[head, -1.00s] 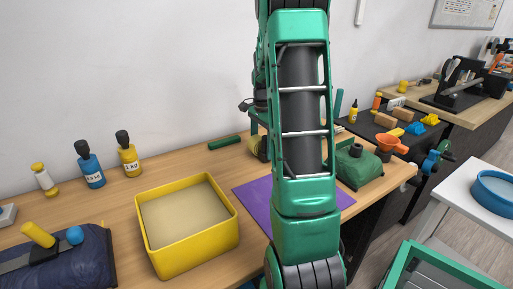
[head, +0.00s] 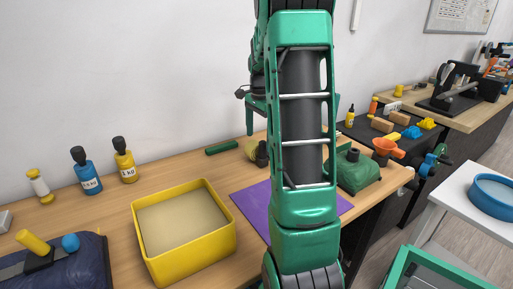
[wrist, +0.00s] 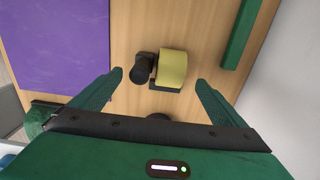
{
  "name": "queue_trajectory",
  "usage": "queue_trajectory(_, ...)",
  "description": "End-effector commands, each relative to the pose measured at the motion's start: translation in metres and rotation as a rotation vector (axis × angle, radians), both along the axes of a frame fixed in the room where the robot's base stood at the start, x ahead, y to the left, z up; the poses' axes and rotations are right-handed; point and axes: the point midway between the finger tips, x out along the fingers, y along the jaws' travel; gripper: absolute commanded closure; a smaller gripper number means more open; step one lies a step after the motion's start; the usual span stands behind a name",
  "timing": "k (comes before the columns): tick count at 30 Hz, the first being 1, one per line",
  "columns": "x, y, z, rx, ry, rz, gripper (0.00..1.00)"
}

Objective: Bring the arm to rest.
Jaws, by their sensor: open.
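My arm stands across the middle of the head view, mostly hiding my gripper behind it. One green finger shows to the left of the arm, above the bench. In the wrist view my gripper (wrist: 159,77) is open and empty, with its two green fingers spread. Below and between them lies a yellow rounded thing with a black knob (wrist: 172,69), apart from the fingers. It also shows on the bench in the head view (head: 252,149).
A yellow bin (head: 184,264) stands on the wooden bench, left of a purple mat (head: 250,205). A blue bottle (head: 88,178) and a yellow bottle (head: 125,166) stand near the wall.

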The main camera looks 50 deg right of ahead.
Motion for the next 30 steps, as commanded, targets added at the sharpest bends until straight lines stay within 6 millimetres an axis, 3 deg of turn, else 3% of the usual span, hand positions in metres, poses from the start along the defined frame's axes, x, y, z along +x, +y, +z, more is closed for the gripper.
queue_trajectory(3,0.001,0.000,0.022,-0.003,-0.003,0.000,0.05)
queue_trajectory(9,0.001,0.000,0.043,-0.002,-0.002,0.001,0.05)
queue_trajectory(21,-0.001,0.003,0.049,-0.001,-0.001,0.012,0.05)
queue_trajectory(26,-0.018,0.033,0.055,-0.005,0.000,0.134,0.05)
queue_trajectory(30,-0.053,0.079,0.060,-0.007,0.002,0.338,0.05)
